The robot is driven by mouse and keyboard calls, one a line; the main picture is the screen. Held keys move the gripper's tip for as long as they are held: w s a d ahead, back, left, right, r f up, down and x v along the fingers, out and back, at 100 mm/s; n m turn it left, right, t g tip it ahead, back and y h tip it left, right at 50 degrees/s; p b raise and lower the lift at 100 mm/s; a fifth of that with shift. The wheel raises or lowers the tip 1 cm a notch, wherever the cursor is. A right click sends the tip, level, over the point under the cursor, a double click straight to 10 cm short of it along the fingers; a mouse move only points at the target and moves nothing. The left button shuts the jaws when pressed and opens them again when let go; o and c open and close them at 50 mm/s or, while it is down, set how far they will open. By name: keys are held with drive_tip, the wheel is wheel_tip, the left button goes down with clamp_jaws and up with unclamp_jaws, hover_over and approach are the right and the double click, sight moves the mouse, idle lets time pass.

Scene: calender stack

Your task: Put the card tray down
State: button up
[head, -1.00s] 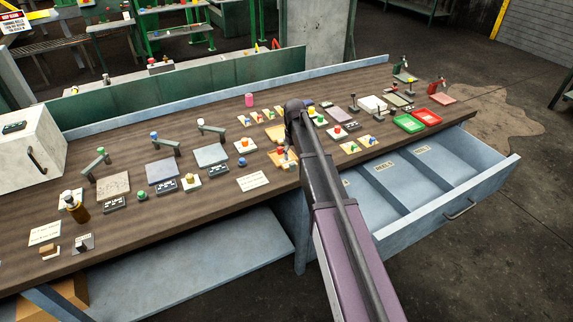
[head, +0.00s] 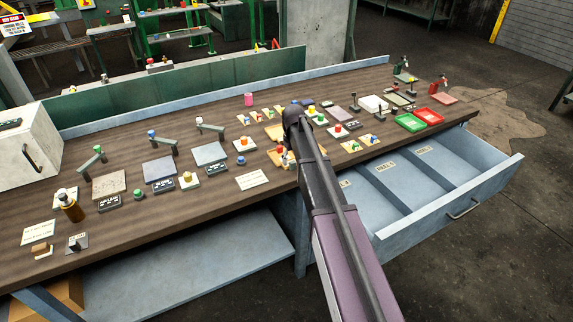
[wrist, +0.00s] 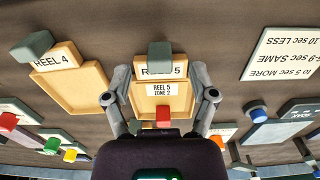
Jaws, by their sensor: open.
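The card tray (wrist: 141,103) is a shallow tan tray marked REEL 5. It lies on the brown bench top in the wrist view. A white card (wrist: 162,89) reading REEL 5 ZONE 2 lies in it. A grey-green block stands at its label end, and a red piece (wrist: 163,115) shows at its near end. My gripper (wrist: 160,72) is open, with one finger at each side of the tray. Whether the fingers touch its sides I cannot tell. In the head view my arm hides the gripper's fingers.
An empty REEL 4 tray (wrist: 70,96) lies close on the left. A white timing sign (wrist: 282,54) and a blue knob (wrist: 258,113) are on the right. Red and green trays (head: 410,122) stand farther right on the bench. An open drawer (head: 450,212) juts out below.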

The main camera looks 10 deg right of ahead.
drive_tip(key=shift+f+b, duration=0.6)
drive_tip(key=shift+f, duration=0.25)
clamp_jaws()
